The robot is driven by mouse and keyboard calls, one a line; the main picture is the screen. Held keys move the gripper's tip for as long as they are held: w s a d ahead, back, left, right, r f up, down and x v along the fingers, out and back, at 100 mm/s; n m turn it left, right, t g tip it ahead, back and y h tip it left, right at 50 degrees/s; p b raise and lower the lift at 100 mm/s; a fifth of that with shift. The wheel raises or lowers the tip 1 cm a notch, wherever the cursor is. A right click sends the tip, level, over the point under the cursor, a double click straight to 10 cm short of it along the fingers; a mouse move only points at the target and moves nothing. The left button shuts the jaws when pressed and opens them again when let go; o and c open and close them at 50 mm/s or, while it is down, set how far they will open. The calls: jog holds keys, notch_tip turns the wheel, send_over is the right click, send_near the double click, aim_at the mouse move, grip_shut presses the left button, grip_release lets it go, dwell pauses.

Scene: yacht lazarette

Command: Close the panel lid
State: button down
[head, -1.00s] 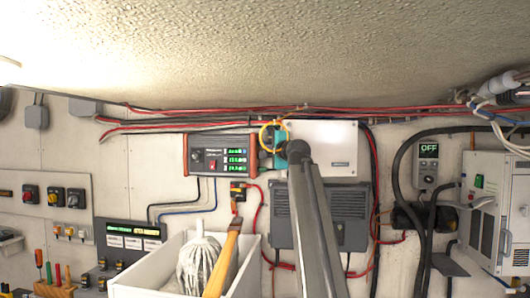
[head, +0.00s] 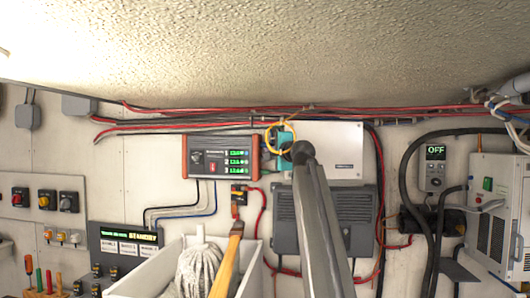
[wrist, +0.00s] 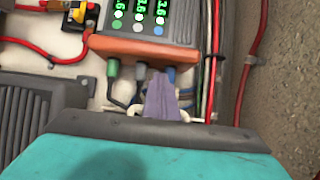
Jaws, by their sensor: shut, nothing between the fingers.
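No raised lid stands out clearly, and I cannot tell which surface is the panel lid. A flat white panel (head: 342,148) with a small label hangs on the wall, partly behind my arm. My gripper (wrist: 162,100) shows in the wrist view as a narrow purple tip, shut and empty, beyond a teal body with a dark edge. In the head view only the teal part and a yellow ring show, beside the white panel's left edge. The fingertips are hidden there. The tip points near the cable end of the black and orange display unit (head: 220,157).
A grey finned unit (head: 355,215) sits below the white panel. Red and black cables (head: 200,118) run along the wall top. A white bin (head: 135,284) with a mop and a wooden handle stands below. A white cabinet (head: 485,235) and thick black hoses (head: 402,185) are right.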

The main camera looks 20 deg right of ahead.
jog(key=shift+s+d, duration=0.1)
jog(key=shift+d, duration=0.45)
dwell(0.4)
jog(key=s+a+b, duration=0.2)
jog(key=s+a, duration=0.7)
jog(key=s, duration=0.2)
dwell(0.4)
jog(key=shift+a, duration=0.1)
